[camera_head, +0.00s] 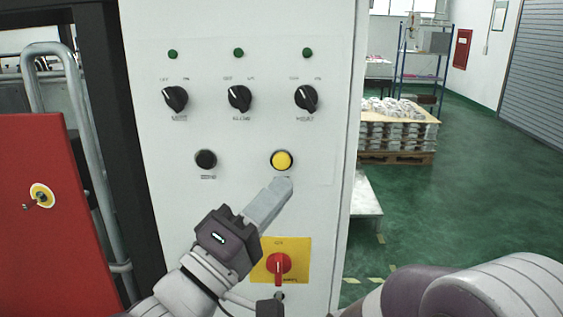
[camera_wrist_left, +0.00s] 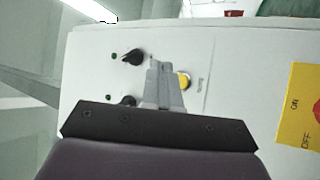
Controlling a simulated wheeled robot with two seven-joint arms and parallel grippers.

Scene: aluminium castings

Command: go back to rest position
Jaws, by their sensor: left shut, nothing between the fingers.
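My left gripper (camera_head: 283,186) is shut and empty in front of the control panel, its fingertips just below the yellow push button (camera_head: 282,160). Whether it touches the panel I cannot tell. In the left wrist view the shut fingers (camera_wrist_left: 160,66) point at the panel, with the yellow button (camera_wrist_left: 184,80) partly hidden beside them. My right gripper is not in view; a part of my right arm shows at the bottom right of the head view.
The white cabinet (camera_head: 225,60) bears black knobs, green lamps, a black button (camera_head: 206,160) and a red switch (camera_head: 279,264) on a yellow plate. A red panel (camera_head: 45,215) stands left. A pallet of castings (camera_head: 398,135) stands behind right. Green floor (camera_head: 470,190) there is clear.

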